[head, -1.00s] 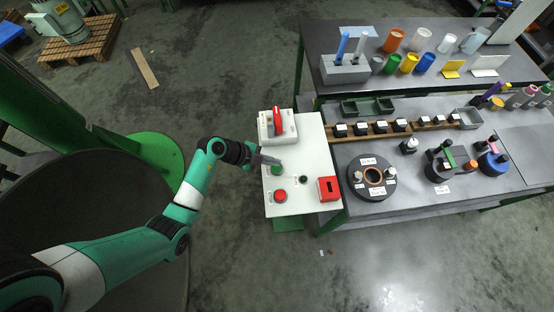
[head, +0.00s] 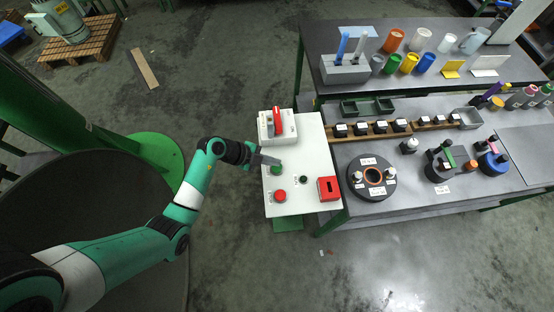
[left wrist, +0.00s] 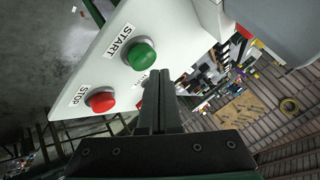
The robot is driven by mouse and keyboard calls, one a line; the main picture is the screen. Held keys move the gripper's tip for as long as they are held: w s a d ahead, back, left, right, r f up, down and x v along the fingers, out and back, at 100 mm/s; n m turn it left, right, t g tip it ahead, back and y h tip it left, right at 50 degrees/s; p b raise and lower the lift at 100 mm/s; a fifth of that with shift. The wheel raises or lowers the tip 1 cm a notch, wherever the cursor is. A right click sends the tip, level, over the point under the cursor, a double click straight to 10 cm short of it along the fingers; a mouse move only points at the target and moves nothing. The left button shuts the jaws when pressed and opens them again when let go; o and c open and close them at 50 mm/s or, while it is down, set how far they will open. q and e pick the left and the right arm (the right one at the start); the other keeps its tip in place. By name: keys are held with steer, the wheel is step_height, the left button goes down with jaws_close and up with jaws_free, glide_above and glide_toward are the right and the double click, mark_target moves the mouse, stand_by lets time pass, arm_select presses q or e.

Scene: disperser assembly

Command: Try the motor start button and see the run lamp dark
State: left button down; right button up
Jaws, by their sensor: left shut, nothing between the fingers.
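The white control panel (head: 312,150) stands at the left end of the bench. Its green start button (head: 275,170) also shows in the left wrist view, labelled START (left wrist: 140,54). The red stop button (head: 280,196) is nearer the front, and shows labelled STOP in the left wrist view (left wrist: 101,100). A small dark green lamp (head: 303,179), which looks like the run lamp, shows no glow. My left gripper (head: 277,161) is shut and empty, with its tips just beside the start button; I cannot tell whether they touch. My right gripper is not in view.
A switch box with a red handle (head: 277,118) stands at the panel's back, and a red box (head: 328,189) at its front right. The grey bench (head: 420,205) to the right holds a round dark fixture (head: 371,193) and several bottles.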

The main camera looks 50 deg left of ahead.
mark_target(273, 167)
arm_select(q)
steer(key=shift+f, duration=0.1)
stand_by(0.6)
steer(key=shift+f, duration=0.3)
steer(key=shift+f, duration=0.9)
stand_by(0.8)
steer(key=shift+r+p, duration=1.3)
steer(key=shift+p, duration=0.2)
steer(key=shift+r, duration=0.1)
step_height(273, 167, up, 5)
steer(key=p, duration=0.6)
steer(key=shift+p, duration=0.3)
